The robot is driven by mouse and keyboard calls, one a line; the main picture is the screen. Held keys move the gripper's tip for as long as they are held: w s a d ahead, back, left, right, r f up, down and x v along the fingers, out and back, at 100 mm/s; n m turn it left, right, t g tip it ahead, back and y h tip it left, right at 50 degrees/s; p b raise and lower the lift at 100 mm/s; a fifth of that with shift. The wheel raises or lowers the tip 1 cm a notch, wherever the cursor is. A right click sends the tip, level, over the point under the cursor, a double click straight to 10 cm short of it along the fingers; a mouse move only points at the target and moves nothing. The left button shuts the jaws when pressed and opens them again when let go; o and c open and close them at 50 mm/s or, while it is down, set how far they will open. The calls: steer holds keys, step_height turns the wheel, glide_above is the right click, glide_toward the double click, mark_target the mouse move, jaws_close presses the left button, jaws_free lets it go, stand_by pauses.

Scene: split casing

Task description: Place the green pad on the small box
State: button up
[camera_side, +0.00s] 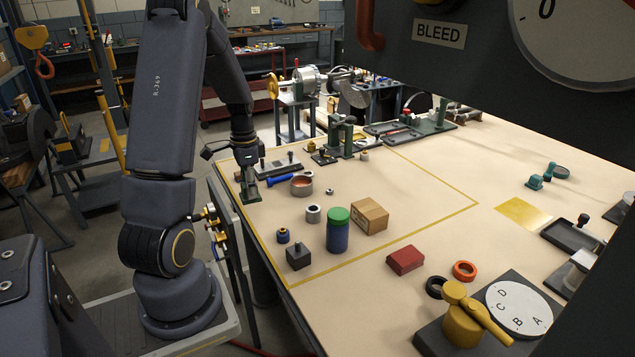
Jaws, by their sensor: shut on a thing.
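My gripper (248,178) points down at the far left part of the marked area on the table. It is shut on a dark green piece (250,193), which is small here and partly hidden by the fingers. I take this piece for the green pad, but its outline is hard to make out. I cannot tell whether it touches the table. The small cardboard box (368,215) stands on the table to the right of and nearer than my gripper, with its top bare. A blue jar with a green lid (338,229) stands upright just left of the box.
A copper-coloured ring (301,185) and a blue-handled tool (278,179) lie right of my gripper. A grey ring (313,214), a dark block (298,257) and a red box (405,260) stand nearer.

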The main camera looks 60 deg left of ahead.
steer(key=w+d+r+m, duration=0.2)
steer(key=w+d+m, duration=0.2)
steer(key=w+d, duration=0.5)
steer(key=w+d+r+m, duration=0.2)
steer(key=w+d+m, duration=0.2)
steer(key=w+d, duration=0.5)
glide_above(376, 214)
steer(key=f, duration=0.8)
steer(key=shift+s+f, duration=0.2)
steer(key=shift+s, duration=0.2)
steer(key=shift+w+f, duration=0.4)
steer(key=shift+f, duration=0.05)
steer(key=shift+w+a+f, duration=0.1)
steer(key=shift+f, duration=1.55)
steer(key=shift+f, duration=0.1)
steer(key=o, duration=1.2)
steer(key=shift+c, duration=0.2)
